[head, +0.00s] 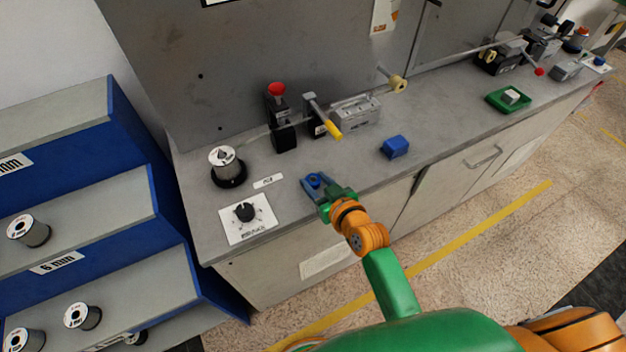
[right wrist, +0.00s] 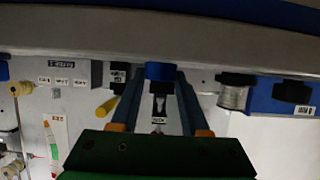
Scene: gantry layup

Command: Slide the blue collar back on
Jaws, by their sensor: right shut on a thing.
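My right gripper (head: 314,188) is shut on the small blue collar (head: 315,179), above the front part of the grey bench, right of the black dial. In the right wrist view the blue collar (right wrist: 160,71) sits between the two fingertips of my right gripper (right wrist: 158,80). Part of the collar is hidden by the fingers in the head view. A thin horizontal rod with a cream ring (head: 397,83) stands farther back by the wall. I cannot tell which post or rod the collar belongs to. My left gripper is not in view.
On the bench (head: 350,166) are a dial on a white plate (head: 262,222), a wire spool (head: 226,165), a red-knobbed black post (head: 283,125), a yellow-handled lever (head: 333,130), a blue block (head: 396,147) and a green tray (head: 495,101). Blue shelving (head: 125,125) stands left.

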